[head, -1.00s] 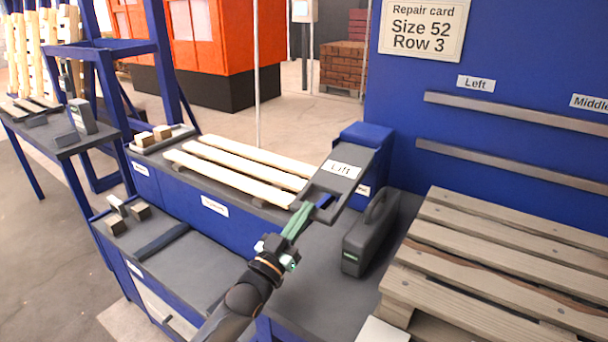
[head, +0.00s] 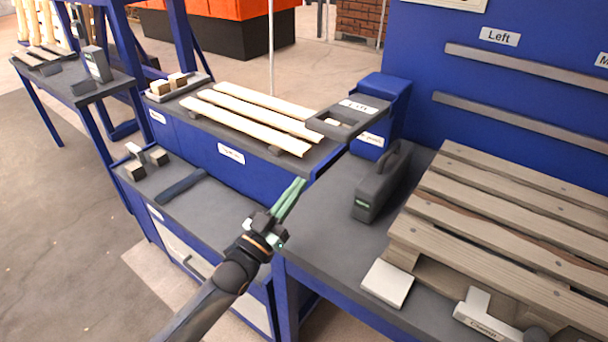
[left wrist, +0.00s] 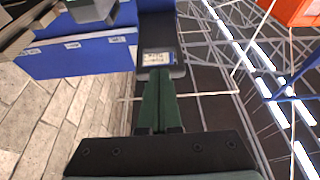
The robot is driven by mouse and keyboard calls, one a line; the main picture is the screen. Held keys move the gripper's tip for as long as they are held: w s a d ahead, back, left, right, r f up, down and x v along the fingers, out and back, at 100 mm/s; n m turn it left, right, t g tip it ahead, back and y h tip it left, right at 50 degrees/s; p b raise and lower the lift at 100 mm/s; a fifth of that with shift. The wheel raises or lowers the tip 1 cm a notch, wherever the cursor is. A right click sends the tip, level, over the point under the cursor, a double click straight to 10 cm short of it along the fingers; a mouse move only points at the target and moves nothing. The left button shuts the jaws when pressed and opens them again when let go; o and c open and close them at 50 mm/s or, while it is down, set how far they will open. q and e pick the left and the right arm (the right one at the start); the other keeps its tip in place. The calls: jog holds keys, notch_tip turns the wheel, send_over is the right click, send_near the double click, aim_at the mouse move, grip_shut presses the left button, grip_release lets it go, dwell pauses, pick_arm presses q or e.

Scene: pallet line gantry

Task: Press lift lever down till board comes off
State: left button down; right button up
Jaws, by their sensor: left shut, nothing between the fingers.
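The lift lever (head: 349,118) is a dark slotted plate marked "Lift" on a blue housing (head: 385,95) beside the bench. It lies nearly flat, its open end by the ends of several pale boards (head: 250,118). My left gripper (head: 298,184), with green fingers, is shut and empty, in front of and below the lever, apart from it. The fingers also show in the left wrist view (left wrist: 160,95), pointing toward a dark labelled part that I cannot identify for sure. A weathered pallet (head: 510,215) sits at right, its slats in place. My right gripper is not in view.
A dark case (head: 383,182) with a handle stands between lever and pallet. A white block (head: 388,283) and a clamp (head: 487,315) lie at the pallet's front. A lower shelf (head: 205,205) holds small blocks. The floor at left is open.

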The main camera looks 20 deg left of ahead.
pick_arm(q)
jog(key=shift+s, duration=0.15)
notch_tip(320, 180, up, 13)
jog(key=g+p, duration=0.1)
jog(key=p, duration=0.6)
jog(key=shift+y+p, duration=0.3)
jog(key=shift+s, duration=0.1)
jog(key=shift+r, duration=0.1)
